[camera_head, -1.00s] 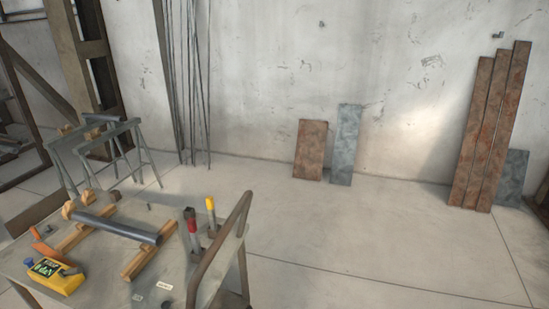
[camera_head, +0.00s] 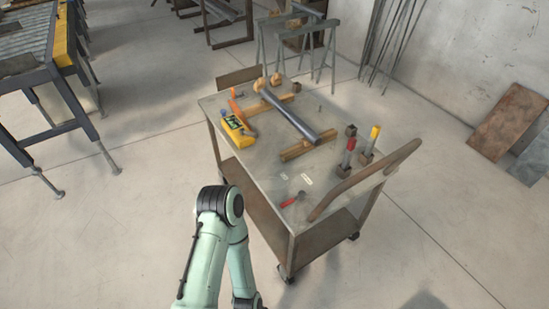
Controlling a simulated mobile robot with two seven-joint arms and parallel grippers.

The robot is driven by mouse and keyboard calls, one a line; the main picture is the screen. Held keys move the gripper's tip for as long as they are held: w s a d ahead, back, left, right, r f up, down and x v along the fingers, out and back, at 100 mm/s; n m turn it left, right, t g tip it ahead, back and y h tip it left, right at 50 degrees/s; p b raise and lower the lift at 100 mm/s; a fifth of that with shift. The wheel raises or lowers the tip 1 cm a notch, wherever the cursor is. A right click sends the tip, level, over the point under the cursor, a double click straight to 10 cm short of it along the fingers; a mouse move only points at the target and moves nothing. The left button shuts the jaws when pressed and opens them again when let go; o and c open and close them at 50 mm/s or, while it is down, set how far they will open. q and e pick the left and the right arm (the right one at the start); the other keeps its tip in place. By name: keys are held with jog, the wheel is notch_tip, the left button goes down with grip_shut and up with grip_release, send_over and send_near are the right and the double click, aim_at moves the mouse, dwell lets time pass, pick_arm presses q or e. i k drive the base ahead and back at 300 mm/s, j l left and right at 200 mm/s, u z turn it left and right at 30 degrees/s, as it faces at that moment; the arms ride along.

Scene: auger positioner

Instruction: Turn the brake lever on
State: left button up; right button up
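A cart (camera_head: 222,100) with a grey top stands in the middle of the view. On its right side are two short upright levers in dark blocks, one with a red grip (camera_head: 351,144) and one with a yellow grip (camera_head: 375,132). A small red-handled item (camera_head: 292,200) lies near the cart's front edge. I cannot tell which of these is the brake lever. One of my pale green arms shows in front of the cart with its elbow up, apart from the cart. Neither gripper is in view.
A grey pipe (camera_head: 290,114) rests on wooden blocks on the cart, beside a yellow device (camera_head: 237,130). A curved push handle (camera_head: 365,178) rises at the cart's right end. A roller conveyor (camera_head: 30,50) stands at left. The floor right of the cart is clear.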

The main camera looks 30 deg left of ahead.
aim_at(292, 200)
jog(key=u, duration=0.95)
jog(key=i+j, duration=0.1)
jog(key=j, duration=0.25)
